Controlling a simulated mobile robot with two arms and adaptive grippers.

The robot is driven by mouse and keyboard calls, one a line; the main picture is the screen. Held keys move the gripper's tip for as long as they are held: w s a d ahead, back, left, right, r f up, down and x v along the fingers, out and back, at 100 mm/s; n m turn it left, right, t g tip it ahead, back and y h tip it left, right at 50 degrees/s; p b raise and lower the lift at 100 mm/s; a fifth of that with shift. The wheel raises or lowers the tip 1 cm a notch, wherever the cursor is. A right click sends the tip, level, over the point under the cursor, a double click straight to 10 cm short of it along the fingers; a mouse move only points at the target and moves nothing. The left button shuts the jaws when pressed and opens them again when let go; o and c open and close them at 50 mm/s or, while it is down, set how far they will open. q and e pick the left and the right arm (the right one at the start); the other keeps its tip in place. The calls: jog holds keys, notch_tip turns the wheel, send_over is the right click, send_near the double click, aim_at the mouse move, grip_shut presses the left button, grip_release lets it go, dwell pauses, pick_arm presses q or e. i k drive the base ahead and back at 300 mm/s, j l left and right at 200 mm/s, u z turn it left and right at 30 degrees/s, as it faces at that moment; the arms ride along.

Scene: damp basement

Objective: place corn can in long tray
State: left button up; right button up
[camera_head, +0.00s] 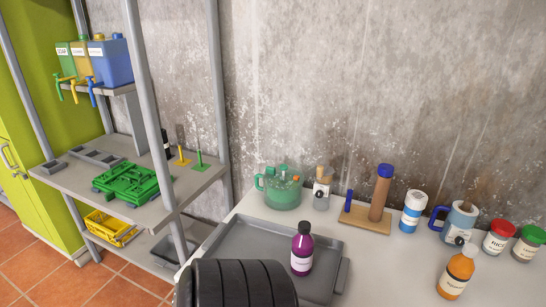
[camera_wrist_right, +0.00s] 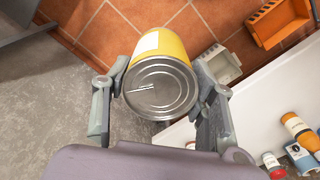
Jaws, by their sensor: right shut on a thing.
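A yellow can (camera_wrist_right: 162,82) with a white label patch and a metal lid is between the fingers of my right gripper (camera_wrist_right: 160,100) in the right wrist view. The gripper is shut on it, with a finger on each side, and the can hangs above the tiled floor. The can and the right gripper do not show in the head view. A wide grey tray (camera_head: 245,245) lies on the white table in the head view, with a purple bottle (camera_head: 302,249) on it. I cannot tell whether it is the long tray. My left gripper is not in view.
Behind the tray stand a green pot (camera_head: 282,192), a wooden holder (camera_head: 365,218), mugs and jars. An orange bottle (camera_head: 457,274) stands at the front right. A grey shelf (camera_head: 180,195) at left holds a green crate (camera_head: 125,181). A ribbed black part covers the tray's front.

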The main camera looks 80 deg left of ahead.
aim_at(248, 254)
jog(key=u, duration=1.5)
jog(key=i+j+u, duration=0.15)
jog(key=u, duration=0.3)
jog(key=i+j+u, duration=0.15)
jog(key=j+u, duration=0.3)
jog(key=i+u, duration=0.2)
jog(key=u, duration=0.25)
